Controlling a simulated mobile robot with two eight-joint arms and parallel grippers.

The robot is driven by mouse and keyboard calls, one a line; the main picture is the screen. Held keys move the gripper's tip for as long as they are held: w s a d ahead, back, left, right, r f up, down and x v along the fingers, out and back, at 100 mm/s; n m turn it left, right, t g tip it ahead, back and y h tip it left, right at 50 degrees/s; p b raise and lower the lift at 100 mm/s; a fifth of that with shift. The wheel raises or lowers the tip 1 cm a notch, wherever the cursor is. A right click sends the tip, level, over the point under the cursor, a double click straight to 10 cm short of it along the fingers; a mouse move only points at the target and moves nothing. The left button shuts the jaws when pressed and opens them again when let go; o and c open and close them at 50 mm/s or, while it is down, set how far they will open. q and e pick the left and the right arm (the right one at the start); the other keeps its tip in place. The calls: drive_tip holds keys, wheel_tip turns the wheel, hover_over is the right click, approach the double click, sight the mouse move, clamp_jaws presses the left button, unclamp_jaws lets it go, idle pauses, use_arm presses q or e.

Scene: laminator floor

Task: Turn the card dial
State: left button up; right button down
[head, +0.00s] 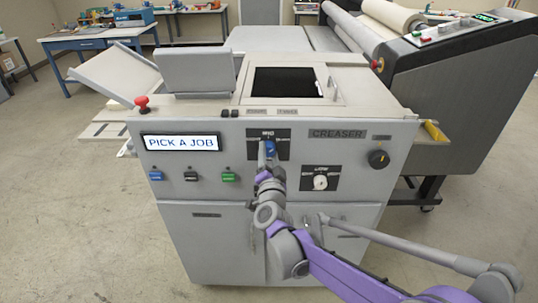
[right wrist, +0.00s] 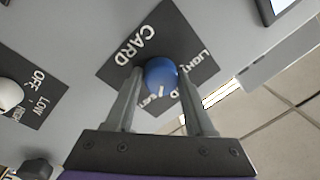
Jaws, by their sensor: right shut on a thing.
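The card dial is a blue round knob (right wrist: 160,76) on a dark plate (right wrist: 145,42) lettered CARD and LIGHT in the right wrist view; another label is partly hidden. A short white mark shows on the knob's lower edge, between the fingers. My right gripper (right wrist: 160,72) is shut on the knob, one finger on each side. In the head view the blue knob (head: 271,147) sits on the creaser's front panel (head: 215,160), partly covered by my right gripper (head: 266,150). My left gripper is not in view.
A white knob (head: 320,182) on a dark plate is below right, and a black knob (head: 378,158) is further right. The display (head: 181,143) reads PICK A JOB, with coloured buttons below. A red button (head: 142,102) stands on top. A laminator (head: 455,90) stands behind right.

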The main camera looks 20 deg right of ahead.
drive_tip(key=shift+f+m, duration=0.1)
drive_tip(key=shift+m, duration=0.8)
drive_tip(key=shift+c, duration=1.3)
unclamp_jaws()
drive_tip(key=r+b+v, duration=0.1)
drive_tip(key=v, duration=0.9)
drive_tip(key=shift+s+a+f, duration=0.2)
drive_tip(key=shift+s+f, duration=0.25)
drive_tip(key=shift+f, duration=0.05)
